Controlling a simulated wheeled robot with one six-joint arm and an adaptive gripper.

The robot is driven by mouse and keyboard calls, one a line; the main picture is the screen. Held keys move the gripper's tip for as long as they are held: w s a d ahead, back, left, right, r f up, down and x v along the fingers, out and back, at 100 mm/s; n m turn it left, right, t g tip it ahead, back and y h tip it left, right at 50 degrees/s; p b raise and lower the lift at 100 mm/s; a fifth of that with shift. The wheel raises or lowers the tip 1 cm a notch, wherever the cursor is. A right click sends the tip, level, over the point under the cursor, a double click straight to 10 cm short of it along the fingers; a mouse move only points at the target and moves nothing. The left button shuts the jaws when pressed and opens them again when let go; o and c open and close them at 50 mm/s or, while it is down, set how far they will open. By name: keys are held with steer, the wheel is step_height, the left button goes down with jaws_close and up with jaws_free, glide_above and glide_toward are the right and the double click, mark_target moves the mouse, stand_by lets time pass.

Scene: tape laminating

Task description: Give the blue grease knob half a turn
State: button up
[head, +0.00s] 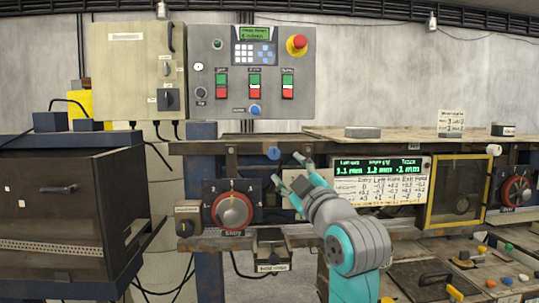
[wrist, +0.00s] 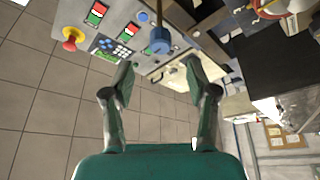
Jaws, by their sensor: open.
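A blue knob (head: 272,153) sticks out under the front edge of the worktable in the head view, just up and left of my gripper. In the wrist view the blue knob (wrist: 160,40) is beyond the fingertips, near the line between them. My gripper (head: 291,171) is open, with its two fingers spread and nothing between them. In the wrist view my gripper (wrist: 159,78) is apart from the knob.
The grey control panel (head: 215,65) with buttons stands above the table. A red entry dial (head: 233,210) is at the left, and a green readout (head: 380,167) lies just right of my gripper. Another red dial (head: 516,189) is far right. A dark cabinet (head: 60,220) stands left.

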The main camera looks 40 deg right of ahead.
mark_target(276, 157)
steer(key=x, duration=0.9)
steer(key=shift+w, duration=0.4)
jaws_close()
